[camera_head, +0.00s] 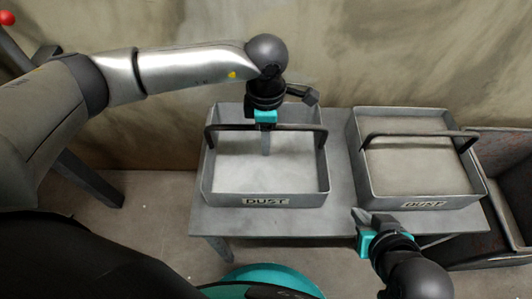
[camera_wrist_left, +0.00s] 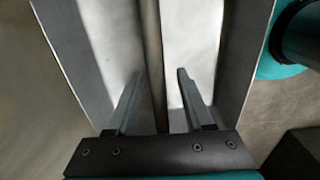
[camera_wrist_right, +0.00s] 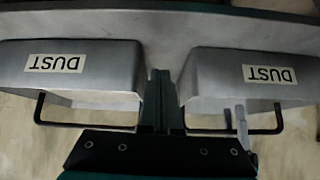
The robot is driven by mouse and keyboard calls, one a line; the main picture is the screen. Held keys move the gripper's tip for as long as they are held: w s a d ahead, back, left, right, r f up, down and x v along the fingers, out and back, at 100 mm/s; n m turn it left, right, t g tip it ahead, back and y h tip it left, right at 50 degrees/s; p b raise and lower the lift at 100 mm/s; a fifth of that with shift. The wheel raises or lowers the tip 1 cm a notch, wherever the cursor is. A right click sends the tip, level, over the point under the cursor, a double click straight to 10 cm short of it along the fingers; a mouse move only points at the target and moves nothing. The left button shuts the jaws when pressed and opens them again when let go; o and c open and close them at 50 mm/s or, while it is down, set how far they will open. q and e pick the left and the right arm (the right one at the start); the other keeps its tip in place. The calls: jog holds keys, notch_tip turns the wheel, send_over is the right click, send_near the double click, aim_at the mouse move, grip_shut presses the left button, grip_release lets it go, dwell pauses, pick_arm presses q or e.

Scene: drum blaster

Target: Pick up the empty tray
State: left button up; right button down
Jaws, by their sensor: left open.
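Two grey metal trays with DUST labels stand side by side on a table. The left tray (camera_head: 209,172) has a pale, bare-looking floor. The right tray (camera_head: 362,165) has a beige surface inside that looks like dust. Each has a dark bar handle. My left gripper (camera_head: 265,148) points down over the left tray at its handle (camera_head: 225,127). In the left wrist view, the open fingers (camera_wrist_left: 157,90) stand either side of the handle bar (camera_wrist_left: 152,50), with gaps. My right gripper (camera_head: 358,216) is near the table's front edge; its fingers (camera_wrist_right: 164,90) look together and empty.
The grey table (camera_head: 270,223) shows a narrow bare strip between the trays and along the front. A dark, open, worn-looking bin (camera_head: 515,190) stands to the right of the table. A wall (camera_head: 400,50) rises close behind the table.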

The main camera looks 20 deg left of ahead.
pick_arm(q)
grip_shut()
dwell(0.3)
dwell(1.0)
jog(key=shift+r, duration=0.1)
